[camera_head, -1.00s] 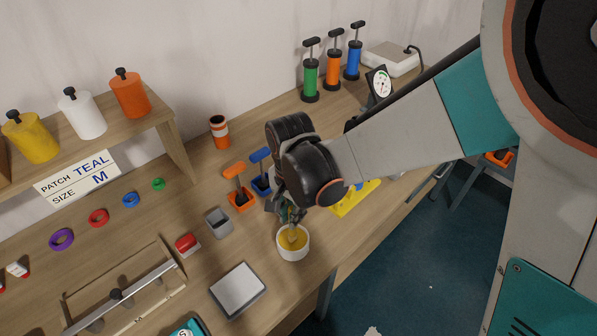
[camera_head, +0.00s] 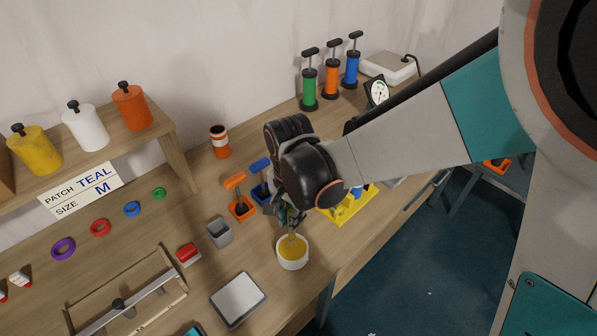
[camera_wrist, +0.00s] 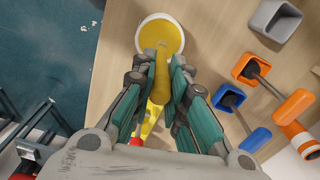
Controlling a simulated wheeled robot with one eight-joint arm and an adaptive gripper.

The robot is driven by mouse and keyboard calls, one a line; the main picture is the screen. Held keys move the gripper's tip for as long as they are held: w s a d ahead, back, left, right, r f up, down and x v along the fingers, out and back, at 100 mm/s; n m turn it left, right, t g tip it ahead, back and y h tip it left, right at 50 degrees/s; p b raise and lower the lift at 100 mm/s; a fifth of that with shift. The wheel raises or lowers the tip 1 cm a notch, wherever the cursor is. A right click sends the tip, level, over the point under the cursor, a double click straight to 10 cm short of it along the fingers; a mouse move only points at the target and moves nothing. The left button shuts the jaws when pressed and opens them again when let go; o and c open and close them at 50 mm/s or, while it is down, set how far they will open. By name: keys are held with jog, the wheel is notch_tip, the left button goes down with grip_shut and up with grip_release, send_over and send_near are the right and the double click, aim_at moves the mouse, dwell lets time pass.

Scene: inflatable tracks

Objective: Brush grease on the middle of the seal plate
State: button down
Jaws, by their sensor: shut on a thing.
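My gripper (camera_head: 289,214) is shut on a brush with a yellow handle (camera_wrist: 161,80). The brush points down into a white cup of yellow grease (camera_head: 292,262), near the bench's front edge. The cup also shows at the top of the wrist view (camera_wrist: 176,23). The bristles are at or in the grease; their exact depth is hard to tell. A flat grey square plate with a dark rim (camera_head: 238,299), which looks like the seal plate, lies on the bench to the left of the cup and nearer the front. Its top looks bare.
A grey open holder (camera_head: 220,233), an orange holder (camera_head: 241,209) and a blue holder with handled tools stand behind the cup. A red-and-white item (camera_head: 188,254) and a clamp frame (camera_head: 125,304) are left.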

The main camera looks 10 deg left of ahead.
jog(key=shift+r+p, duration=1.2)
jog(key=shift+r, duration=0.8)
